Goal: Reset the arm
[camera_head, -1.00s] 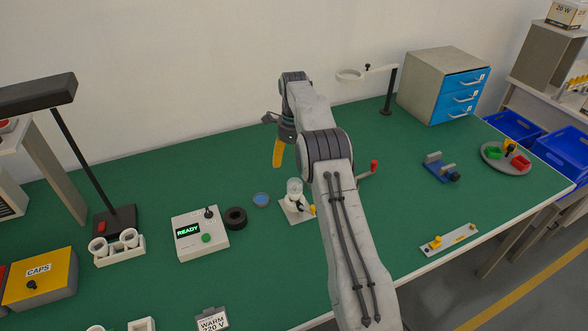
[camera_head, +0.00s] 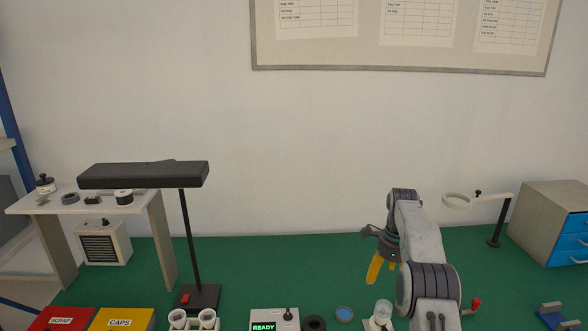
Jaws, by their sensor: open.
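My arm reaches up from the bottom right of the head view over the green bench. My gripper (camera_head: 381,268) hangs at its end, with yellow fingers pointing down. The two fingers show apart, with nothing seen between them. It is above the bench top, behind a clear glass bulb (camera_head: 383,309) on a white stand. My arm's grey links hide part of the bench to the right of the bulb.
A black lamp (camera_head: 187,240) stands at the left of the green bench (camera_head: 235,260). A box reading READY (camera_head: 273,321), a black ring (camera_head: 314,324) and a blue disc (camera_head: 344,313) lie left of the bulb. A ring stand (camera_head: 495,225) and a drawer cabinet (camera_head: 545,225) stand right.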

